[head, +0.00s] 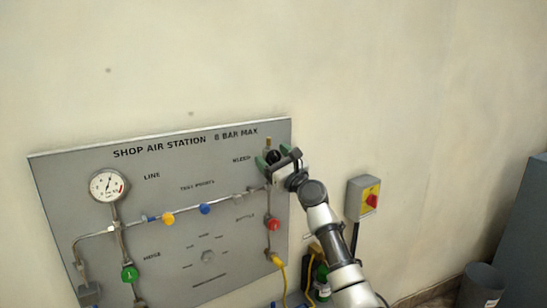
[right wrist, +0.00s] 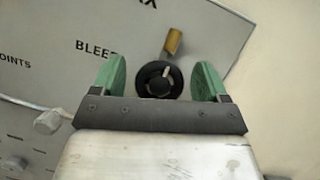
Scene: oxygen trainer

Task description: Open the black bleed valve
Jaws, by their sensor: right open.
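The black bleed valve (right wrist: 159,80) is a round black knob with a pale pointer mark, beside the BLEED label on the grey panel (head: 75,190). In the right wrist view it sits between the two green fingertips of my right gripper (right wrist: 160,78), with a visible gap on each side. In the head view my right gripper (head: 274,159) is at the panel's upper right, and the black knob (head: 272,156) is partly hidden by it. The right gripper is open. A brass fitting (right wrist: 173,41) stands just above the knob. My left gripper is not in view.
The panel also carries a gauge (head: 106,185), a green knob (head: 129,274), a yellow knob (head: 168,219), a blue knob (head: 205,209) and a red knob (head: 274,224). A yellow switch box (head: 366,198) is right of my arm. A dark bin (head: 483,286) stands lower right.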

